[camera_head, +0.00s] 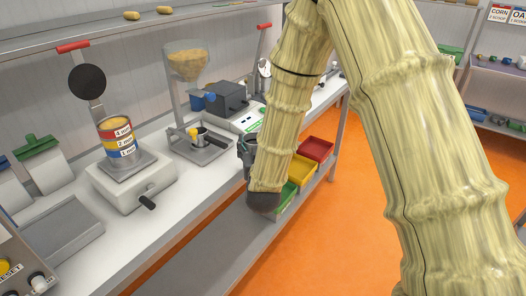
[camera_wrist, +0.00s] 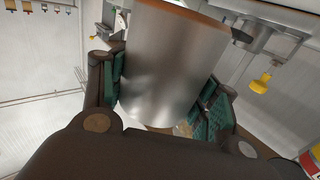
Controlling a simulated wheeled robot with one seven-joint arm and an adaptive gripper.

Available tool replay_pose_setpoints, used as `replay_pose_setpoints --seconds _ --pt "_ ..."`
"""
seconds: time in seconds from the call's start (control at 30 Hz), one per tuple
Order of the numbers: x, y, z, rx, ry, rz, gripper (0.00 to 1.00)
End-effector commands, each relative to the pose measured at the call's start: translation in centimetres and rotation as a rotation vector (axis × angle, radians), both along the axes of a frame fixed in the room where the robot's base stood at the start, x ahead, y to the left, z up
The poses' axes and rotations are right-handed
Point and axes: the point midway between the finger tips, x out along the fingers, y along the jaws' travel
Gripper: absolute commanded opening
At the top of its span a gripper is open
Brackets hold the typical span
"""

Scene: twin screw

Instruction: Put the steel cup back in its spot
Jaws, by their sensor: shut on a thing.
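The steel cup (camera_wrist: 172,65) fills the middle of the wrist view, a plain shiny cylinder with a brownish rim. My gripper (camera_wrist: 163,98) is shut on it, with green ridged pads on both sides of its wall. In the head view, my gripper (camera_head: 245,150) is at the front edge of the white bench, mostly hidden behind my arm. I cannot make out the cup there. I cannot tell which place on the bench is the cup's spot.
A hopper dispenser (camera_head: 187,65) stands over a metal tray (camera_head: 215,153) on the bench (camera_head: 130,255), left of my gripper. A striped can (camera_head: 117,137) sits on a white press base (camera_head: 130,185).

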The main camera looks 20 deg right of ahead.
Motion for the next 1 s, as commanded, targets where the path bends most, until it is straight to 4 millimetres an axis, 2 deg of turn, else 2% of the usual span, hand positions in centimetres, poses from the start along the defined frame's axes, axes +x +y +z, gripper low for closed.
replay_pose_setpoints --seconds 0.03,0.37,0.47,1.0 --pt "0.7 -0.3 -0.6 -0.002 -0.004 0.011 0.32" --pt "3.3 -1.2 -0.1 -0.015 -0.001 0.053 0.32" --pt "4.6 -2.1 0.0 -0.015 0.0 0.05 0.32" --pt "14.2 -7.2 -1.1 -0.015 0.0 0.05 0.32"
